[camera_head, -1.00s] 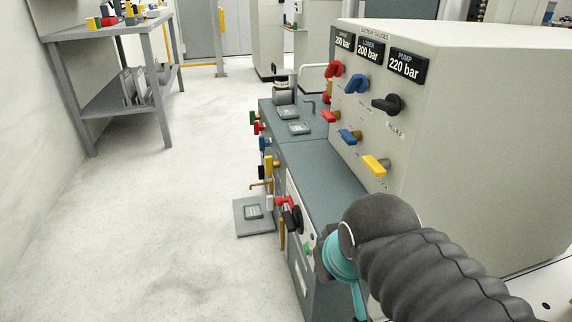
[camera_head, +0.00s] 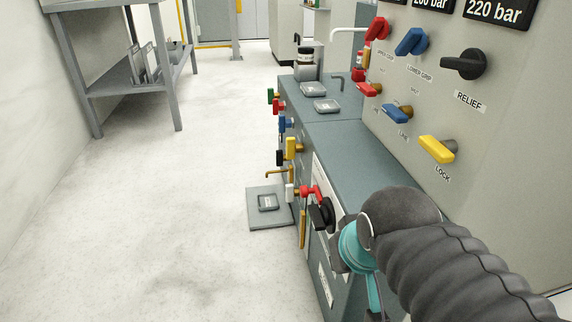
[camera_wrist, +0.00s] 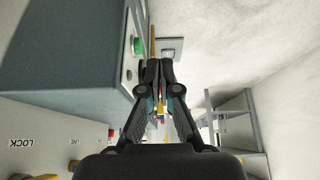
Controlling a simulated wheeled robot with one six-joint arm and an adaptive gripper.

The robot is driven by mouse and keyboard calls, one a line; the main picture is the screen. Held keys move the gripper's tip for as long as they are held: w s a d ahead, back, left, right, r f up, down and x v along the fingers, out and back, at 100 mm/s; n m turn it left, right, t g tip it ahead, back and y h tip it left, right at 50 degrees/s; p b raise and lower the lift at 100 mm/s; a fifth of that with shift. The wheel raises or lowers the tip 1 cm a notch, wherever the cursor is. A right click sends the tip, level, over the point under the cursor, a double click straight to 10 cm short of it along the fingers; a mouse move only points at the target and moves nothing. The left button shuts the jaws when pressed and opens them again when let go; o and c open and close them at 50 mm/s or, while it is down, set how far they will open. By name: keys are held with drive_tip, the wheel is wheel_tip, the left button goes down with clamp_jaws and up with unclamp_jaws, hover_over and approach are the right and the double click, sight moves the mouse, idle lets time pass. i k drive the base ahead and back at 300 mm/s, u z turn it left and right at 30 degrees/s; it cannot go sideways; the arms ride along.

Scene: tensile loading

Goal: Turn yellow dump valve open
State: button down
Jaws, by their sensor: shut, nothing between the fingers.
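A yellow handle (camera_head: 291,148) sticks out from the left side of the low grey cabinet, in line with green, red and blue handles. A second yellow handle (camera_head: 437,149), on the tall panel, is labelled LOCK. No dump label is readable, so I cannot tell which is the dump valve. My gripper (camera_wrist: 153,70) shows in the wrist view with its fingers together and empty. Small yellow, red and blue parts show in the gap behind the fingertips. In the head view my arm covers most of the gripper. It is nearer the camera than the cabinet-side yellow handle.
The tall panel (camera_head: 480,130) has red, blue and black handles. A plate (camera_head: 262,222) lies on the floor. A grey shelf table (camera_head: 115,75) stands left. The floor between is clear.

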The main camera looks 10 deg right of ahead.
sight(292, 148)
drive_tip(key=k, duration=1.3)
drive_tip(key=u, duration=0.5)
drive_tip(key=i, duration=0.55)
drive_tip(key=u, duration=0.55)
drive_tip(key=i, duration=0.75)
drive_tip(key=z, duration=0.6)
drive_tip(key=i, duration=0.6)
drive_tip(key=z, duration=0.5)
